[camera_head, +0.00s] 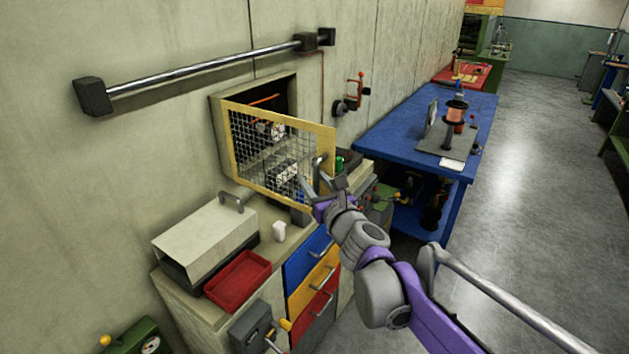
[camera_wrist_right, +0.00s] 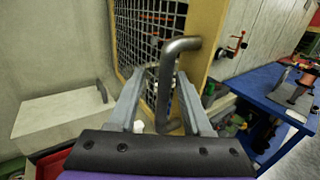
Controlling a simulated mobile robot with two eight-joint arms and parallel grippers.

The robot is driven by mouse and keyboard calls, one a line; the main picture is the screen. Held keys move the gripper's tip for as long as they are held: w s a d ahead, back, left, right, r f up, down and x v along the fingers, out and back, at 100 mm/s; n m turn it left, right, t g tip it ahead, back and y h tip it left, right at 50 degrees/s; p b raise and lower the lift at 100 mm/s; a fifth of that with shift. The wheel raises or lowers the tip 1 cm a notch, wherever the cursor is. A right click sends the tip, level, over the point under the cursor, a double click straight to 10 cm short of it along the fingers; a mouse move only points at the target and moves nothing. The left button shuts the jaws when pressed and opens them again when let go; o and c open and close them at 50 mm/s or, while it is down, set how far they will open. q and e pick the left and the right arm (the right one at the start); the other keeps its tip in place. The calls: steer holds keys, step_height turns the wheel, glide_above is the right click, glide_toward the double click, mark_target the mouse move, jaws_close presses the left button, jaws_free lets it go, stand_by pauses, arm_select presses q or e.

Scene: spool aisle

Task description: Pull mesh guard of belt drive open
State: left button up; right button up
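The mesh guard (camera_head: 280,116), a yellow frame with wire mesh, stands swung partly out from the wall recess (camera_head: 283,90) of the belt drive. Its left edge is at the recess and its right edge is out in the room. A bent grey bar handle (camera_wrist_right: 166,88) is on the guard's free side. My right gripper (camera_head: 314,180) is at this handle. In the right wrist view its two fingers (camera_wrist_right: 164,78) are on either side of the bar, with gaps showing, so it looks open around it. Parts of the drive show through the mesh. My left gripper is not in view.
Below the guard is a cabinet with a light box (camera_head: 206,232), a red tray (camera_head: 238,279) and a white cup (camera_head: 279,231). A blue table (camera_head: 400,125) stands to the right. A metal rail (camera_head: 205,67) runs along the wall. Floor at right is clear.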

steer(key=b+v, duration=0.1)
steer(key=v, duration=1)
steer(key=shift+w, duration=0.1)
steer(key=s+f+n+g, duration=0.6)
steer(key=s+f+n, duration=0.65)
steer(key=n, duration=0.85)
steer(key=s+d+f+n+g+h, duration=0.4)
steer(key=s+d+f+n+h, duration=0.2)
steer(key=s+d+f+n, duration=0.4)
step_height(320, 180, down, 4)
steer(key=shift+s+d+r+n+g, duration=0.3)
steer(key=shift+d+n+g, duration=0.1)
steer(key=shift+d, duration=0.7)
